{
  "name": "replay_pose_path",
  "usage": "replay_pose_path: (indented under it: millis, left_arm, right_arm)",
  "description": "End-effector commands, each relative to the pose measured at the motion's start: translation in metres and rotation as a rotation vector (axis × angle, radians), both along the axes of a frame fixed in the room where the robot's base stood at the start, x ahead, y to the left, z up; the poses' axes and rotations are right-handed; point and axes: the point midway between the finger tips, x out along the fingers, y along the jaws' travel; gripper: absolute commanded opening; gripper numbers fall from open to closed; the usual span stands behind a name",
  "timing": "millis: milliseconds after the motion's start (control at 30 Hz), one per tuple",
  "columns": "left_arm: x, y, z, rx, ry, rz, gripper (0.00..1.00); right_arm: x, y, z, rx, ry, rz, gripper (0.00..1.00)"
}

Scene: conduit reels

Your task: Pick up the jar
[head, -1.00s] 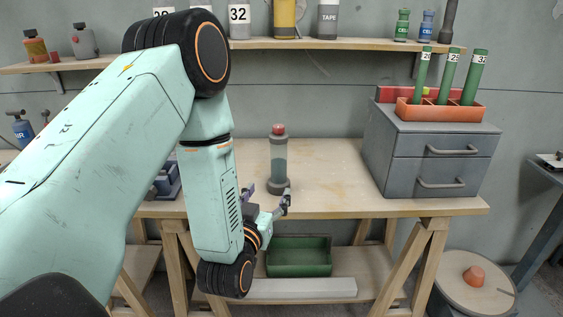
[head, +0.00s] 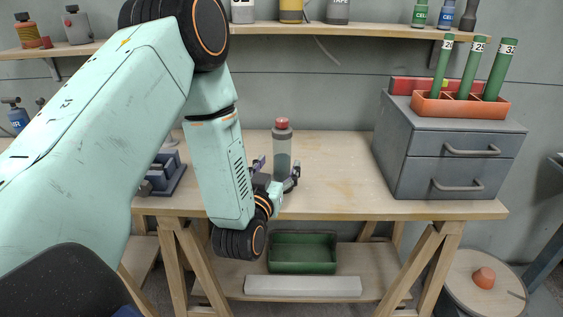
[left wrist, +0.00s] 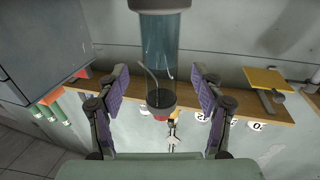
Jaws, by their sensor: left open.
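The jar (head: 282,159) is a clear cylinder with a dark grey collar, a red cap and a dark base. It stands upright on the workbench (head: 335,180). My left gripper (head: 277,168) is open at the near side of the jar, low against its body. In the left wrist view, which is upside down, the jar (left wrist: 158,55) comes in from the top centre. The two purple-padded fingers of my left gripper (left wrist: 161,88) stand left and right of it, with a gap on each side. My right gripper is not in view.
A grey drawer cabinet (head: 455,166) stands on the bench at right, with an orange tray (head: 459,107) of green tubes on top. A blue-grey holder (head: 165,180) sits at left behind my arm. A shelf (head: 345,29) runs above. The bench between jar and cabinet is clear.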

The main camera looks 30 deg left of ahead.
Motion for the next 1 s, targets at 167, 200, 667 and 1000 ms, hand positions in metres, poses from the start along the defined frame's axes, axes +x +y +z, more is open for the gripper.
replay_pose_path:
  millis: [167, 200, 667, 1000]
  left_arm:
    - [0.026, 0.011, 0.003, 0.001, -0.004, -0.001, 0.67]
    - [0.030, 0.012, 0.003, 0.001, -0.004, -0.001, 0.67]
    - [0.041, 0.015, 0.003, -0.001, -0.001, -0.002, 0.58]
    - [0.041, 0.015, 0.003, -0.001, -0.001, -0.001, 0.29]
  right_arm:
    - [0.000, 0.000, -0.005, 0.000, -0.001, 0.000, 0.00]
    - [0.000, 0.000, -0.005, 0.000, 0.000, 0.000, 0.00]
    - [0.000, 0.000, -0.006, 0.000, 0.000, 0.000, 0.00]
    - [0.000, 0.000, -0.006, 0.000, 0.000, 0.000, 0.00]
